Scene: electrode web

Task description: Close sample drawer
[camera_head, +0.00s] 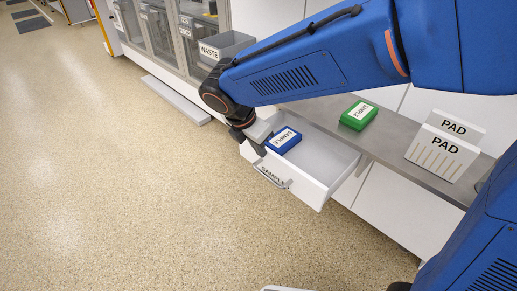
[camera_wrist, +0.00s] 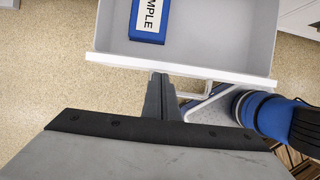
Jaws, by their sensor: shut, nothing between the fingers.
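The white sample drawer (camera_head: 315,167) stands pulled out below the grey counter, with a blue SAMPLE box (camera_head: 284,140) inside at its left end. Its front carries a SAMPLE label and a bar handle (camera_head: 271,178). My gripper (camera_head: 259,150) is at the left end of the drawer front, shut and empty. In the wrist view, the closed fingers (camera_wrist: 160,92) point at the drawer's front edge (camera_wrist: 180,67), left of the handle (camera_wrist: 208,102). Whether they touch the front is unclear.
A green SAMPLE box (camera_head: 358,115) and a white PAD holder (camera_head: 443,150) stand on the counter (camera_head: 395,147). A grey WASTE bin (camera_head: 224,45) stands beyond my arm at the back. The floor (camera_head: 130,180) before the drawer is clear.

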